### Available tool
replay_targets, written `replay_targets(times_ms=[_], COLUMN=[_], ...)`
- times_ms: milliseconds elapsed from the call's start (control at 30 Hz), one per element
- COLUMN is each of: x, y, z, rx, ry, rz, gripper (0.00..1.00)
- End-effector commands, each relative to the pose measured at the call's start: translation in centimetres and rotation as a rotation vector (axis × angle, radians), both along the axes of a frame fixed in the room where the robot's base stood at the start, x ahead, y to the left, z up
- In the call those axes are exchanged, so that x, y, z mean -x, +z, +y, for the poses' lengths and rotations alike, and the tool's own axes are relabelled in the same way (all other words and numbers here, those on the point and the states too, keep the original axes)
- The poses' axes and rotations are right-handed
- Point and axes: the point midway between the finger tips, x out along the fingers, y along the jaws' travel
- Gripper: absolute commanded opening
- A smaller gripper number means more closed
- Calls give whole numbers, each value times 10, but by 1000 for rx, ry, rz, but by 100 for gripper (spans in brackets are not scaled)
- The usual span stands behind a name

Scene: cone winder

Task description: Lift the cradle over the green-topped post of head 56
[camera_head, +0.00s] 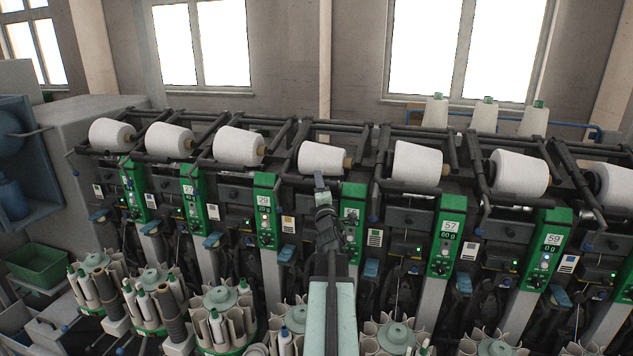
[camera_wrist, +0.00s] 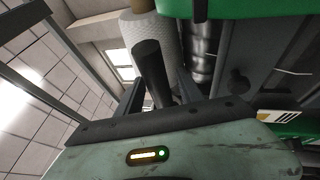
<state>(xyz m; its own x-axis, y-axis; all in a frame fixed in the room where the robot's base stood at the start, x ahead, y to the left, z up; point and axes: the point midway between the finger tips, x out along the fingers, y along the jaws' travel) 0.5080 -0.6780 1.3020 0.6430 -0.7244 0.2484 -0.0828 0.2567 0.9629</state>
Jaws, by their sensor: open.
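A row of winder heads crosses the head view, each with a green-topped post. The post behind my arm (camera_head: 353,205) stands between those marked 29 and 57. Its number is partly covered, so I cannot read it surely as 56. A white yarn cone (camera_head: 320,158) with a brown core end lies in the dark cradle above and left of this post. My gripper (camera_head: 320,184) is open, dark and pointing up, just below this cone. It overlaps the cone's lower edge; I cannot tell whether it touches the cradle. The wrist view shows a white cone (camera_wrist: 141,30) and a green surface (camera_wrist: 250,8).
Neighbouring posts 29 (camera_head: 264,208) and 57 (camera_head: 450,235) stand on either side, with cones in cradles above them. Round bobbin magazines (camera_head: 222,310) line the front. A dark bar and a grey-green panel (camera_wrist: 215,140) with a lit display lie close in the wrist view.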

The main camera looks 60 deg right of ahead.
Motion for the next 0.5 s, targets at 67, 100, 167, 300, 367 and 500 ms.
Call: replay_targets(times_ms=[67, 100, 167, 300, 367, 500], x=[1, 1, 2, 4, 4, 5], y=[0, 0, 0, 0, 0, 0], z=[-1, 0, -1, -2, -2, -3], rx=[0, 0, 0, -1, -1, -1], ry=[-1, -1, -3, -5, -6, -7], rz=[0, 0, -1, 0, 0, 0], gripper=[44, 44, 44, 11, 0, 0])
